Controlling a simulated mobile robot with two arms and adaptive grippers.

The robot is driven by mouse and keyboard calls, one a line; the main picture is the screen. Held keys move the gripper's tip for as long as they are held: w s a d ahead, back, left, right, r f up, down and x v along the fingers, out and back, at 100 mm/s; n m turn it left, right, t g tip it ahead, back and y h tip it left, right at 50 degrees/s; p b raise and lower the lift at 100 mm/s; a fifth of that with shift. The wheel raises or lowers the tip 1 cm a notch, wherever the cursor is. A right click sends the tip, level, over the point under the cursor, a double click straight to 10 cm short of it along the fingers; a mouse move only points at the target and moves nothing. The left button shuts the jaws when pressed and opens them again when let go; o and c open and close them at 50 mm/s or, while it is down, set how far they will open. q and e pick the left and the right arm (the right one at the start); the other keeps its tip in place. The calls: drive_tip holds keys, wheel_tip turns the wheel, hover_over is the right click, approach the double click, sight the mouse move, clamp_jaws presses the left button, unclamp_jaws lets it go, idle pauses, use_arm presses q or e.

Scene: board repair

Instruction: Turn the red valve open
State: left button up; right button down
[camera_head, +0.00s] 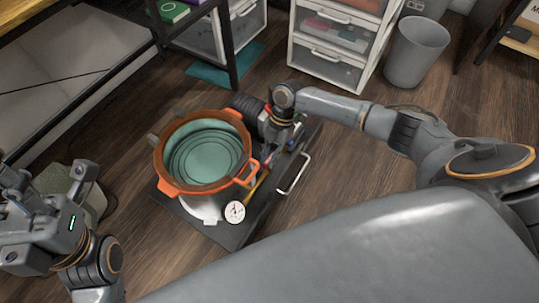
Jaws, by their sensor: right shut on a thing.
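My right gripper (284,142) reaches down over the black board (232,238), beside the orange-rimmed pot. It is shut on a small part there, which I take to be the red valve. The valve is almost wholly hidden by the gripper, with only small bits of red and blue showing, so I cannot tell how far it is turned. My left gripper (22,205) is at the left edge, away from the board and partly cut off. I cannot tell whether its fingers are open.
The orange pot (163,172) with a teal inside stands on the board. A white round gauge (234,212) and a white handle (294,174) are at its front and right. White drawers (327,62) and a grey bin (416,52) stand behind. The wooden floor between is clear.

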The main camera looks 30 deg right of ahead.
drive_tip(key=shift+n, duration=0.5)
drive_tip(key=c, duration=1.3)
unclamp_jaws()
drive_tip(key=v, duration=1.2)
drive_tip(key=shift+w+a, duration=0.15)
drive_tip(key=shift+a, duration=0.05)
